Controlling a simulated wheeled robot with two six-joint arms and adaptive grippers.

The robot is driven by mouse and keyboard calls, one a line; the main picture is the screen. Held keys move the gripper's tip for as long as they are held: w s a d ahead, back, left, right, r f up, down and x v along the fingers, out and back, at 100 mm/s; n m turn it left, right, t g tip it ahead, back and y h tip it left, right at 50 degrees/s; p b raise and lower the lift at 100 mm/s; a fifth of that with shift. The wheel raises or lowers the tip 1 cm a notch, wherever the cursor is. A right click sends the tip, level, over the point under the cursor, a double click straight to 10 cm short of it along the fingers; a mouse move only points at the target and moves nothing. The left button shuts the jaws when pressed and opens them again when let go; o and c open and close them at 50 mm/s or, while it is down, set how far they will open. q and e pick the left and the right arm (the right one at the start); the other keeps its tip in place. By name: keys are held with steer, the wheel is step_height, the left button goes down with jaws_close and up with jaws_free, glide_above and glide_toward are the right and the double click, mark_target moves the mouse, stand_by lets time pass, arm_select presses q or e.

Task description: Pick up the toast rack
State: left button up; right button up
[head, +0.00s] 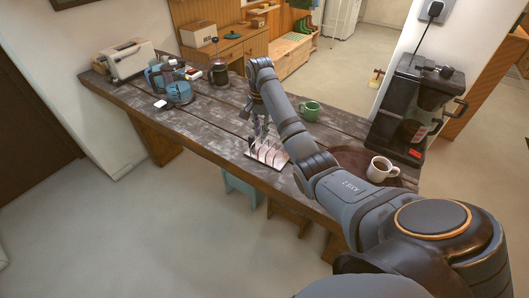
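The toast rack (270,154) is a small metal rack with several upright dividers. It stands near the front edge of the wooden table, around its middle. My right gripper (259,134) points down just above the rack's far side. The fingers are small and dark, and I cannot tell whether they are open, shut or touching the rack. My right arm comes in from the lower right and hides part of the table. My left gripper is not in view.
A green mug (310,111) stands behind my arm, and a white mug (379,169) sits to its right near a black coffee machine (412,105). The table's left front is mostly clear.

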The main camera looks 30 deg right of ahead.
mark_target(260, 147)
step_height(260, 147, down, 5)
steer(key=b, duration=0.4)
steer(key=shift+w, duration=0.3)
steer(key=shift+f, duration=0.35)
step_height(260, 147, down, 2)
steer(key=b, duration=0.2)
steer(key=shift+s+f+b, duration=0.1)
steer(key=shift+s+b, duration=0.05)
steer(key=shift+b, duration=0.2)
steer(key=shift+w+f+p, duration=0.2)
steer(key=shift+f+p, duration=0.55)
steer(key=shift+f, duration=0.15)
steer(key=shift+w+f, duration=0.1)
steer(key=shift+f, duration=0.05)
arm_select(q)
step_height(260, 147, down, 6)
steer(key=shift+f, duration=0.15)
arm_select(e)
jaws_close()
